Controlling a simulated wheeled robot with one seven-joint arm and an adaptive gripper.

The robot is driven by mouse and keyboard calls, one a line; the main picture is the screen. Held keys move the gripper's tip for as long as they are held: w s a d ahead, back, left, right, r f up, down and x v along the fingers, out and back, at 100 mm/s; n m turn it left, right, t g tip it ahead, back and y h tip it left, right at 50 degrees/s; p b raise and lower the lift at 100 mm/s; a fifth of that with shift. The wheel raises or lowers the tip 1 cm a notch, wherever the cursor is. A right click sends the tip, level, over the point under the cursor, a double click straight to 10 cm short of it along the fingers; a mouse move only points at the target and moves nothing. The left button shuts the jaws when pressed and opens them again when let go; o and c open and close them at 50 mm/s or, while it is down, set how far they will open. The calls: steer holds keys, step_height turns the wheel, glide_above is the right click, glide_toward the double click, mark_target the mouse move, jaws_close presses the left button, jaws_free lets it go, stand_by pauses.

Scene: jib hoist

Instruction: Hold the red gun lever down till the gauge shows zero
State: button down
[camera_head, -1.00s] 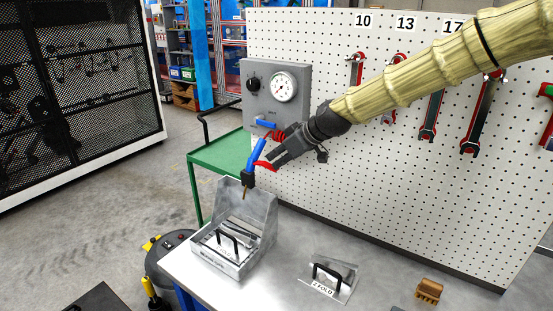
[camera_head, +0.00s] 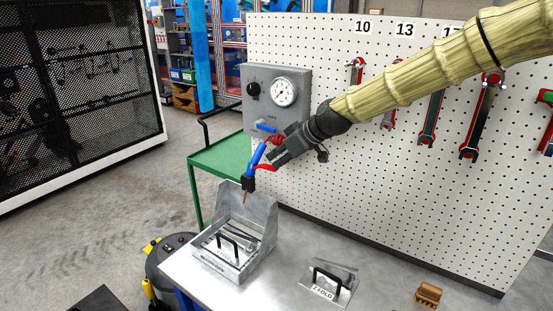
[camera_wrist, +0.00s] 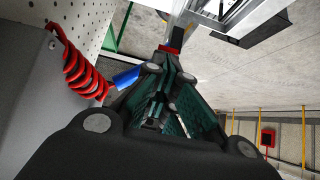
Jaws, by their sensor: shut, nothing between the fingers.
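The air gun has a blue body (camera_head: 257,156), a black lower end with a thin nozzle, and a red lever (camera_head: 265,167) on its right side. It hangs upright, slightly tilted, over the metal bin. My gripper (camera_head: 270,158) is shut and empty, its tips at the gun's right side close above the lever. Contact cannot be told. In the wrist view my fingers (camera_wrist: 168,85) are together, with a red piece (camera_wrist: 173,47) just past the tips and blue (camera_wrist: 125,78) to their left. The round white gauge (camera_head: 283,92) is on the grey panel; its reading is too small to tell.
A red coiled hose (camera_wrist: 80,70) runs close left of my gripper. The open metal bin (camera_head: 228,262) below the gun holds parts. A handled plate (camera_head: 342,295) and a brown block (camera_head: 428,294) lie on the bench. A pegboard with wrenches (camera_head: 432,118) stands behind my arm.

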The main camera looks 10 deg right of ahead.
step_height(320, 180, up, 4)
steer(key=shift+w+f+p, duration=0.1)
steer(key=shift+p, duration=1.1)
steer(key=shift+r, duration=0.3)
steer(key=b+v, duration=0.3)
steer(key=v, duration=0.6)
steer(key=shift+r, duration=0.4)
